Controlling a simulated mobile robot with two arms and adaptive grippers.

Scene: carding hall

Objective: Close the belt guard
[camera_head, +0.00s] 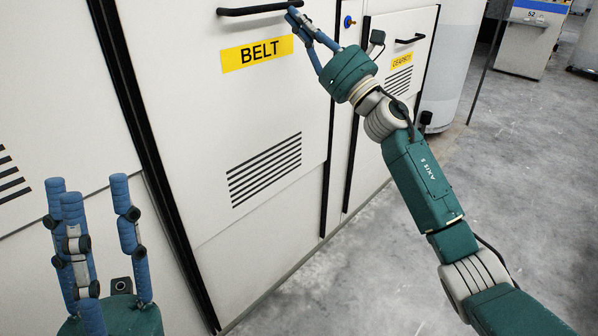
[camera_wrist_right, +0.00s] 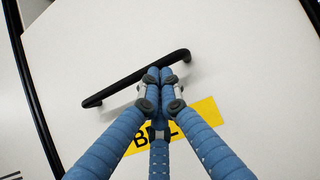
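The belt guard (camera_head: 215,130) is a white panel with a yellow BELT label, slanted louvre slots and a black bar handle (camera_head: 258,9) along its top. The panel looks nearly flush with the cabinet; I cannot tell whether a small gap remains. My right gripper (camera_head: 291,15) is at the right end of the handle, its blue fingers drawn together. In the right wrist view its fingertips (camera_wrist_right: 159,76) overlap the handle (camera_wrist_right: 120,86); I cannot see the handle gripped between them. My left gripper (camera_head: 92,188) is open and empty at the lower left, fingers upright and spread.
A narrower panel with a yellow label (camera_head: 401,61) and its own handle (camera_head: 409,39) stands to the right. A blue round knob (camera_head: 348,21) sits between the panels. Grey concrete floor (camera_head: 400,270) is clear at the right; a cabinet (camera_head: 525,45) stands farther back.

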